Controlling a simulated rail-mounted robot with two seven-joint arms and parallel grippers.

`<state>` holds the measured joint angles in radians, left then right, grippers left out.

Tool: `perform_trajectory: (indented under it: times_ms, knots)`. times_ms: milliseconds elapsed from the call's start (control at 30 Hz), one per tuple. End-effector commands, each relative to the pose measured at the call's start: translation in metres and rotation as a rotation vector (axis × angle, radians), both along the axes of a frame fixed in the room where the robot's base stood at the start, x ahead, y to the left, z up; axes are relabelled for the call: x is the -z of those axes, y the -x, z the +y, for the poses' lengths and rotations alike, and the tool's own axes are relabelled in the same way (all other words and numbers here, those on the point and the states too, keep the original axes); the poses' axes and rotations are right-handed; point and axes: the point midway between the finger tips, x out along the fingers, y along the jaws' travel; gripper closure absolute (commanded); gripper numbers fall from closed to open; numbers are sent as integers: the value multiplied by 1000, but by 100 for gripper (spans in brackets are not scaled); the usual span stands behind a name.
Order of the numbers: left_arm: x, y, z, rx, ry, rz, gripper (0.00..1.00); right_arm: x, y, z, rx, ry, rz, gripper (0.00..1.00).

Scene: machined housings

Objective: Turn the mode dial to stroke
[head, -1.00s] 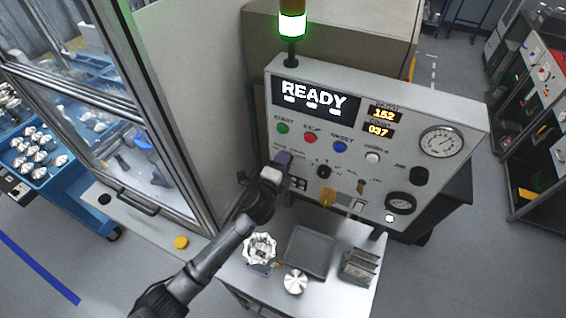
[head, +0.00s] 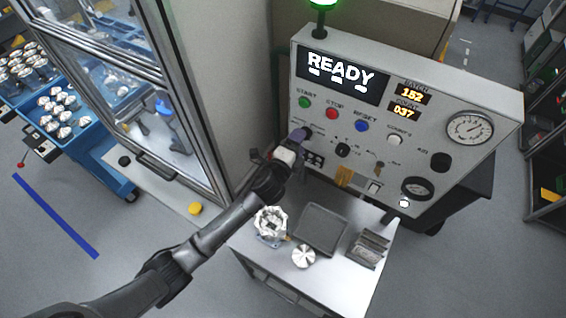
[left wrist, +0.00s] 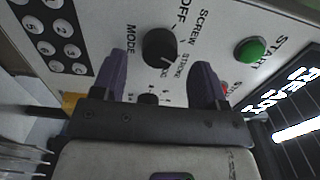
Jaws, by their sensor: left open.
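The mode dial (left wrist: 160,47) is a round black knob on the light panel in the left wrist view. The words MODE, OFF, SCREW and STROKE are printed around it. A small pale mark shows on the dial's lower part, near STROKE, but I cannot tell for sure where it points. My left gripper (left wrist: 160,72) is open, with one purple finger on each side of the dial; I cannot tell whether they touch it. In the head view my left gripper (head: 297,138) is at the panel's left side, below the START button, and hides the dial. My right gripper is not in view.
The green START button (head: 305,102), red STOP button (head: 331,114) and blue RESET button (head: 362,126) sit above the gripper. A keypad (left wrist: 55,35) is beside the dial. Below, a table (head: 258,262) holds a dark tray (head: 321,229) and metal parts.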

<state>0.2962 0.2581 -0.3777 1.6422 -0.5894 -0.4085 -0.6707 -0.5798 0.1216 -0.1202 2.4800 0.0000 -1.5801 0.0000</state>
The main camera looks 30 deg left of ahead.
Motion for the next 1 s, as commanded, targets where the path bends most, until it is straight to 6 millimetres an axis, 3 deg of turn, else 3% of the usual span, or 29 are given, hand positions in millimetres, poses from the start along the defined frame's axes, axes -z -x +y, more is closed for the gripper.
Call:
perform_trajectory:
  times_ms: [300,500,700,1000]
  knots:
    - [3,64,4,2,-1,1,33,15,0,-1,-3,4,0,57]
    - [2,93,6,1,0,1,33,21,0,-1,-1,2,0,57]
    - [1,108,7,1,0,1,33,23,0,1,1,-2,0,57]
    - [0,112,8,0,0,1,33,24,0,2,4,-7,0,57]
